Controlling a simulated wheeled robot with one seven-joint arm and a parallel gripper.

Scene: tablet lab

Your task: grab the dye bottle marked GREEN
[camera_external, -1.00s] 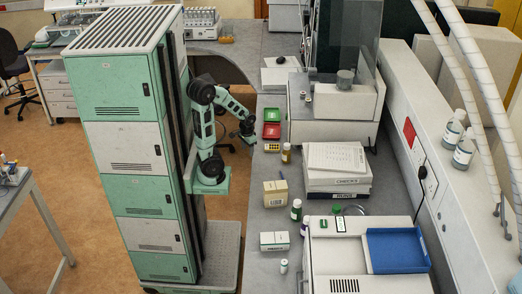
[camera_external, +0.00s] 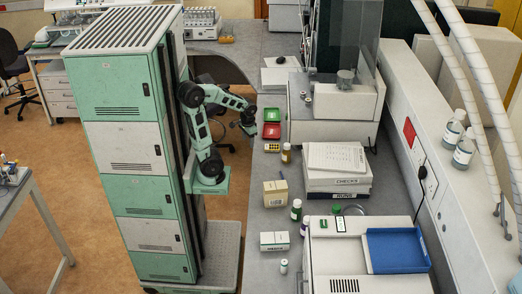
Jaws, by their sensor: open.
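A small bottle with a dark green body and white cap or label (camera_external: 296,210) stands upright on the bench beside the white machine. Its lettering is too small to read, so I cannot confirm it is marked GREEN. A purple-toned bottle (camera_external: 305,227) stands just nearer the camera. An amber bottle (camera_external: 286,153) stands farther back, and a small white bottle (camera_external: 284,266) stands nearest. My gripper (camera_external: 249,128) is open and empty near the bench's left edge, beside the green and red trays, well behind and left of the green bottle.
A tan carton (camera_external: 275,194) and a white-green box (camera_external: 274,241) stand along the bench's left side.

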